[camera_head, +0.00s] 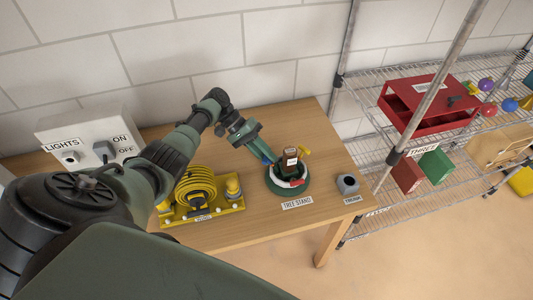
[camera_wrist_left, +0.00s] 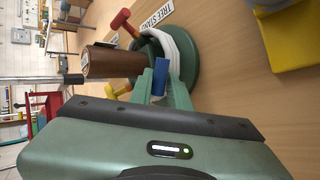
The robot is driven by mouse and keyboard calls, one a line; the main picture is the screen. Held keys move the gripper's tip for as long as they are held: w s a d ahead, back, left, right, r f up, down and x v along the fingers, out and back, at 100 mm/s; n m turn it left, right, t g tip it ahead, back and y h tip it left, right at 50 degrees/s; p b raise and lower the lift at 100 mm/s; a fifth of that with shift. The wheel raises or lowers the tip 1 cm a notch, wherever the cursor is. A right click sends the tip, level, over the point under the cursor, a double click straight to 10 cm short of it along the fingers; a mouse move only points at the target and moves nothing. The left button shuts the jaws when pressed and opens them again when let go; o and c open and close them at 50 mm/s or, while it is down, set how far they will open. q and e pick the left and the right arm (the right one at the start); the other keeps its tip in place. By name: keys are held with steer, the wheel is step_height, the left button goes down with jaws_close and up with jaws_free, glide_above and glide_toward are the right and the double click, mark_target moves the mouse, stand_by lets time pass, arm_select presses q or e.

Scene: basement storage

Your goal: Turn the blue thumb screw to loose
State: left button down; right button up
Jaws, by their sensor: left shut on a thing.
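The green tree stand (camera_head: 290,192) sits on the wooden table, with a brown trunk (camera_head: 290,157) standing in it. The blue thumb screw (camera_wrist_left: 160,78) is on the side of the stand facing my left gripper (camera_wrist_left: 161,88). The gripper is shut on it, one finger on each side, in the left wrist view. In the head view my left gripper (camera_head: 264,156) reaches the stand from the upper left and mostly hides the blue screw. A yellow screw (camera_head: 304,151) and a red screw (camera_head: 297,182) are also on the stand. My right gripper is out of view.
A yellow tray with a coiled yellow hose (camera_head: 196,187) lies left of the stand. A light-switch panel (camera_head: 85,138) stands at the back left. A wire shelf with a red box (camera_head: 428,100) is to the right.

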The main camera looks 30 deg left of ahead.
arm_select(q)
steer(key=shift+w+r, duration=0.2)
steer(key=c, duration=1.6)
jaws_free()
steer(key=shift+o, duration=1.2)
steer(key=shift+s+f, duration=0.1)
steer(key=b+v, duration=0.2)
steer(key=v, duration=0.6)
